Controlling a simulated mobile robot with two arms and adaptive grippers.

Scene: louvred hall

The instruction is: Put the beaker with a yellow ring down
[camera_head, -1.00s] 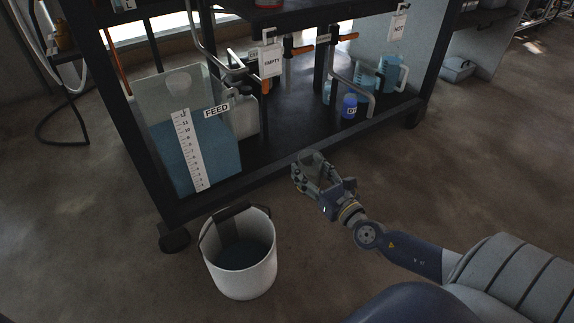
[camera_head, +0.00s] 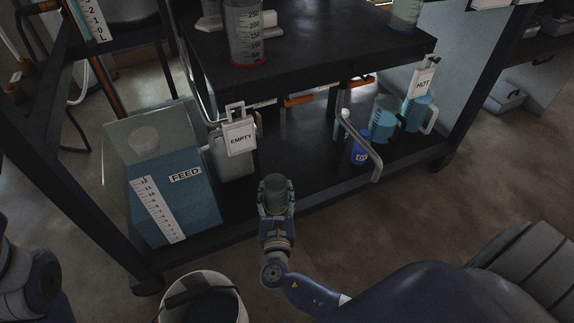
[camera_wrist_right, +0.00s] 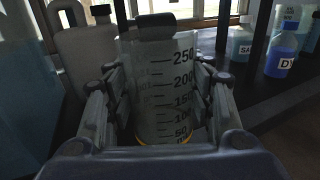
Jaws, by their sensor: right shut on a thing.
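The beaker with a yellow ring (camera_wrist_right: 165,95) is clear, with dark graduations up to 250; the ring shows low on it in the right wrist view. In the head view this beaker (camera_head: 275,188) stands about upright in my right gripper (camera_head: 276,208), in front of the rack's lower shelf. My right gripper (camera_wrist_right: 160,112) is shut on it, a finger on each side. It looks empty. Its base is partly hidden by the gripper. My left gripper is not in view.
The rack's upper shelf (camera_head: 320,50) carries a red-ringed beaker (camera_head: 248,35) and another at the far right (camera_head: 405,14). Below are the FEED tank (camera_head: 175,205), a jug with an EMPTY tag (camera_head: 240,138), blue-filled vessels (camera_head: 384,120) and a bent pipe (camera_head: 362,145). A white bucket (camera_head: 238,290) stands on the floor.

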